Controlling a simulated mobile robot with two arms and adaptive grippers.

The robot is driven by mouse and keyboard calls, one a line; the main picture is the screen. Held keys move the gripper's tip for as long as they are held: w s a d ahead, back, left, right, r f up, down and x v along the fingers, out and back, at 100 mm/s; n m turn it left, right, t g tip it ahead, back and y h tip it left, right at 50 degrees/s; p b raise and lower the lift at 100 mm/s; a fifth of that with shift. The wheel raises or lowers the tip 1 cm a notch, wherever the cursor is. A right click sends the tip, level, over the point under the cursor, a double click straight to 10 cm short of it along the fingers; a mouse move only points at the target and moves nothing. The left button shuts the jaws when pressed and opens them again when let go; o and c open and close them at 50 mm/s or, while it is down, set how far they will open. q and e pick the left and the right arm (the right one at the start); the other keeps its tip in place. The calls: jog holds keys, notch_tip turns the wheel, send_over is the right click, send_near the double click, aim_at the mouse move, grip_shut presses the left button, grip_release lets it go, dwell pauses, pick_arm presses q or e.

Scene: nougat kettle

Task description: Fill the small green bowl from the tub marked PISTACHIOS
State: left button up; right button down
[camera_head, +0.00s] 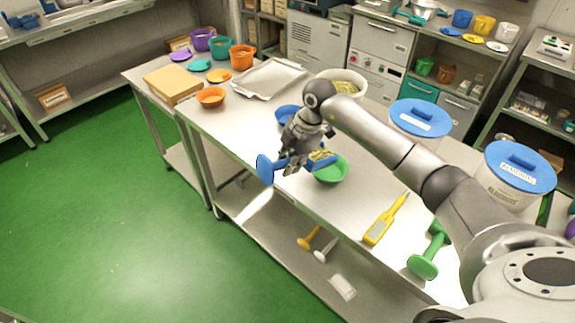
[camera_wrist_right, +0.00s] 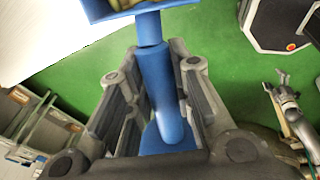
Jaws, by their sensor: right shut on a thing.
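My right gripper (camera_head: 292,160) is shut on the handle of a blue scoop (camera_head: 321,163). The handle also shows between the fingers in the right wrist view (camera_wrist_right: 165,100). The scoop's head holds pale yellow-green pieces and is over the small green bowl (camera_head: 331,174). Pale green pieces show at the bowl's rim, but I cannot tell which lie in the bowl. An open white tub (camera_head: 357,94) with greenish contents stands behind my right arm; its label is hidden. My left gripper (camera_wrist_right: 274,79) shows small in the right wrist view, its fingers apart and empty.
Two white tubs with blue lids (camera_head: 420,117) (camera_head: 520,166) stand right of my arm. A blue bowl (camera_head: 287,114) is behind the gripper. A yellow tool (camera_head: 385,220) and a green scoop (camera_head: 427,257) lie near the front edge. A metal tray (camera_head: 268,78) is farther back.

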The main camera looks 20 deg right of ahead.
jog(key=shift+d+y, duration=0.2)
jog(key=shift+y, duration=0.2)
jog(key=shift+w+d+r+b, duration=0.15)
jog(key=shift+r+b, duration=0.1)
jog(key=shift+b, duration=0.15)
jog(key=shift+d+r+y, duration=0.15)
jog(key=shift+r+y, duration=0.1)
jog(key=shift+y, duration=0.15)
jog(key=shift+d+r+y, duration=0.5)
jog(key=shift+d+y, duration=0.1)
jog(key=shift+d, duration=0.05)
jog(key=shift+w+d+r+m+g+y, duration=0.15)
jog(key=shift+w+d+r+g+y, duration=0.05)
jog(key=shift+d+r+y, duration=0.5)
jog(key=shift+w+d+r+m+g+y, duration=0.2)
jog(key=shift+d+r+y, duration=0.35)
jog(key=shift+d+y, duration=0.25)
pick_arm(q)
jog(key=shift+w+f, duration=0.1)
jog(key=shift+f, duration=0.2)
